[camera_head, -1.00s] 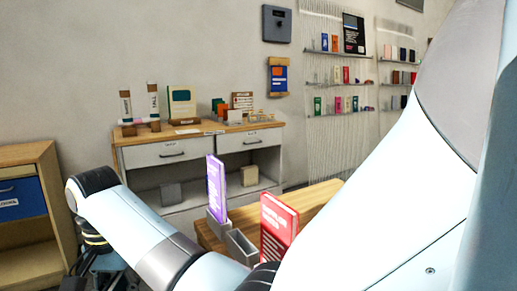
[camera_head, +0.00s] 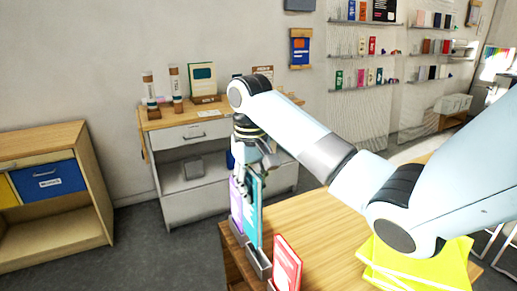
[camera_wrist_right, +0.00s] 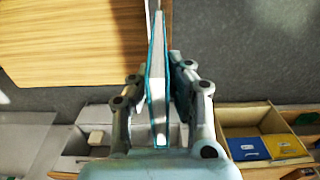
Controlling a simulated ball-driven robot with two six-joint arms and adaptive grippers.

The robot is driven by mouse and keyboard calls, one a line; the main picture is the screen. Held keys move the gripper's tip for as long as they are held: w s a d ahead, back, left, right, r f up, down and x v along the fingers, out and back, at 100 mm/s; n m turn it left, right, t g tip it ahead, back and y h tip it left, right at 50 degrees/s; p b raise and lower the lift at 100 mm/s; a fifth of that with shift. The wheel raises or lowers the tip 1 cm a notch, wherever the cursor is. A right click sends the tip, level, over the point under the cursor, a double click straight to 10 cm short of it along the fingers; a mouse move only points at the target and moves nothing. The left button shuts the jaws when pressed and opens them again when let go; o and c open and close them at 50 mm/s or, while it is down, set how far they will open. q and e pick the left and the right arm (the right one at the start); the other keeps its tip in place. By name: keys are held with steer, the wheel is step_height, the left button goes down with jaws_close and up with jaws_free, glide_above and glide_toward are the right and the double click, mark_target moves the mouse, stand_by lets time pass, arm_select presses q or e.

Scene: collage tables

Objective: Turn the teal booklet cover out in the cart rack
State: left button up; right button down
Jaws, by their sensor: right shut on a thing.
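The teal booklet (camera_head: 255,215) stands upright above the middle of the grey rack (camera_head: 261,265), between a purple booklet (camera_head: 236,205) and a red booklet (camera_head: 287,266). My right gripper (camera_head: 256,165) is shut on its top. In the right wrist view the teal booklet (camera_wrist_right: 157,85) shows edge-on between the two fingers of the gripper (camera_wrist_right: 161,78). I cannot tell whether its lower edge is seated in the slot. In the head view its teal face is partly seen, and the purple booklet is partly hidden behind it. My left gripper is not in view.
The rack is at the left edge of a wooden cart top (camera_head: 315,225). Yellow sheets (camera_head: 420,265) lie at its right, beneath my arm. A white cabinet (camera_head: 190,155) stands behind, and a wooden shelf (camera_head: 60,235) with a blue bin is at left.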

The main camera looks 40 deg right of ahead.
mark_target(259, 223)
steer(key=shift+s+d+r+p, duration=0.15)
steer(key=shift+d+r+p, duration=0.2)
steer(key=shift+r, duration=0.3)
steer(key=shift+s+d+r+p, duration=0.15)
steer(key=shift+d+r+p, duration=0.2)
steer(key=shift+r, duration=0.25)
steer(key=shift+f, duration=2.45)
arm_select(q)
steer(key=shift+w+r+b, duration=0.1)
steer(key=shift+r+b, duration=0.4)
steer(key=shift+b, duration=0.25)
arm_select(e)
steer(key=shift+f, duration=1.6)
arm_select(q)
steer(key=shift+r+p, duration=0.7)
arm_select(e)
steer(key=shift+s+a, duration=0.1)
steer(key=shift+s, duration=0.05)
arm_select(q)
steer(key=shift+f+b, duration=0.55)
arm_select(e)
steer(key=shift+f, duration=1.3)
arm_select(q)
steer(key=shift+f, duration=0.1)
arm_select(e)
steer(key=shift+f, duration=0.2)
